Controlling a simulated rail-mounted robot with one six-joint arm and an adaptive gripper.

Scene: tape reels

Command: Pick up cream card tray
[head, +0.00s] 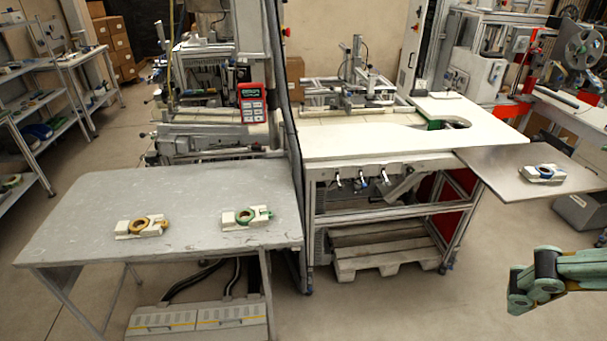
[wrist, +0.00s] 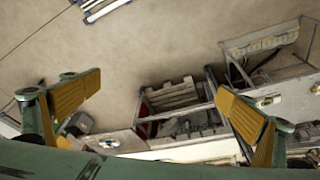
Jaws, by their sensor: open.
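Three small cream trays show in the head view, each with a ring-shaped reel on it. One cream tray with a yellow-orange reel (head: 124,229) and one with a green reel (head: 231,219) lie on the grey table at left. A third, with a blue reel (head: 543,174), lies on the metal side table at right. I cannot tell which is the card tray. My gripper (wrist: 155,95) is open and empty in the wrist view, its yellow-padded fingers wide apart, high above the floor and away from all trays. The head view shows only part of my green arm at lower right.
The grey table (head: 80,205) has much bare surface. A white-topped workbench (head: 350,145) with machinery stands in the middle. The metal side table (head: 515,165) adjoins it. A pallet (head: 385,255) lies beneath the bench. Shelves (head: 28,120) stand at far left. The front right floor is clear.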

